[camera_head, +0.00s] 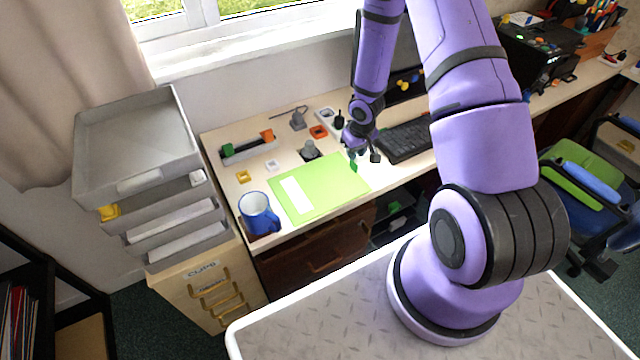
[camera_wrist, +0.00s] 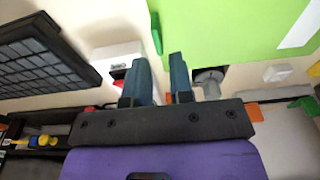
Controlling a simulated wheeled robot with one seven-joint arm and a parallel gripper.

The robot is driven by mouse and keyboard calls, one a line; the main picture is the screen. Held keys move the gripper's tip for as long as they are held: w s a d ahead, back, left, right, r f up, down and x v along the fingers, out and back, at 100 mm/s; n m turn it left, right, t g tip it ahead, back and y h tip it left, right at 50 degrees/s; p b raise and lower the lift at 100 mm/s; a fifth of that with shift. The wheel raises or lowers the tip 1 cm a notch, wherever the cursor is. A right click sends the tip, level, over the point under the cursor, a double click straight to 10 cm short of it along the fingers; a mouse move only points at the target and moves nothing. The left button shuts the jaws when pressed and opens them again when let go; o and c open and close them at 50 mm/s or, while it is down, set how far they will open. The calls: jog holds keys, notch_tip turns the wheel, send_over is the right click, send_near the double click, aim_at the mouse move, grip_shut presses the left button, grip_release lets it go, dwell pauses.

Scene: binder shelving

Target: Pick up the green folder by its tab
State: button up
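The green folder (camera_head: 335,192) lies flat on the desk, with a white label (camera_head: 297,195) on its cover. A small darker green tab (camera_head: 353,166) stands at its far right edge. In the wrist view the folder (camera_wrist: 225,25) fills the upper right, and the tab (camera_wrist: 156,34) shows at its left edge. My gripper (camera_head: 364,157) is above the desk by that edge.
A blue mug (camera_head: 258,214) stands left of the folder. A keyboard (camera_head: 405,139) lies right of my gripper. A power strip (camera_head: 328,121), small blocks and a grey holder (camera_head: 248,150) sit behind. Stacked grey trays (camera_head: 140,150) stand at the left.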

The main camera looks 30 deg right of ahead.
aim_at(354, 163)
jog(key=shift+w+d+f, duration=0.1)
jog(key=shift+w+f, duration=0.05)
jog(key=shift+f, duration=1.35)
jog(key=shift+w+d+f, duration=0.1)
jog(key=shift+f, duration=1.35)
jog(key=shift+c, duration=0.2)
grip_shut()
